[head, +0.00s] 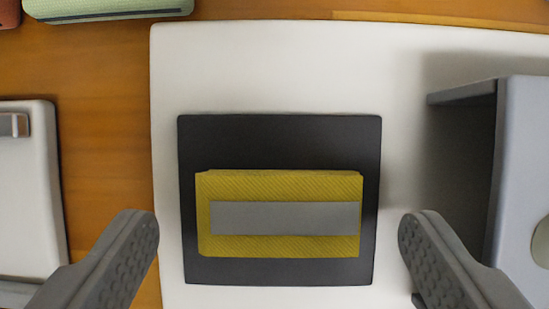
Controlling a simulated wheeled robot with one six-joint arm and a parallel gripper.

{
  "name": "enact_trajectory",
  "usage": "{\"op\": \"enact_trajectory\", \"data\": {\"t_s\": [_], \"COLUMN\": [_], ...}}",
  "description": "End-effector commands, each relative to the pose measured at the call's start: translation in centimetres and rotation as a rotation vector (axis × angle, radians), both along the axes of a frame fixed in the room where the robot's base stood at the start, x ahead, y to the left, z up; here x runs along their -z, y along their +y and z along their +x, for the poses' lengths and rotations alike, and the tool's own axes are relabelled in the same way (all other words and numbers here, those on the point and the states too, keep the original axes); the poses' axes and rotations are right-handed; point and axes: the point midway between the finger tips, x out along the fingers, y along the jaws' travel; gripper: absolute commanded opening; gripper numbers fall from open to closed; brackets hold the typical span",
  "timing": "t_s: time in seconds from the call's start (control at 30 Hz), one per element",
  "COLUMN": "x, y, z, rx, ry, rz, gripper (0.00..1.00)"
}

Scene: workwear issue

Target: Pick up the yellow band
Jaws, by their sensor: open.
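The yellow band (280,247) lies flat on a dark square pad (280,140) in the middle of the head view. It is a ribbed yellow fabric block with a grey strip (285,218) along its middle. My gripper (279,240) is open. Its left finger is left of the band and its right finger is right of it, both clear of the band with a gap on each side. Nothing is held between the fingers. Height above the band is hard to tell.
The pad lies on a white board (270,65) on a wooden table (105,80). A grey open-sided box (525,160) stands at right, near my right finger. A white clipboard-like item (28,190) lies at left. A green folded item (105,8) is at upper left.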

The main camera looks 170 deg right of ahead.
Motion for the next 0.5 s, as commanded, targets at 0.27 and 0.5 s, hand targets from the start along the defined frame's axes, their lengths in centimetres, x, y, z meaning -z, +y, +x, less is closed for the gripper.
{"op": "enact_trajectory", "data": {"t_s": [0.27,0.5], "x": [0.92,0.91], "y": [0.05,0.05], "z": [0.4,0.39], "rx": [0.0,0.0], "ry": [-0.001,-0.001], "rz": [0.0,0.0], "gripper": [0.84,0.46]}}
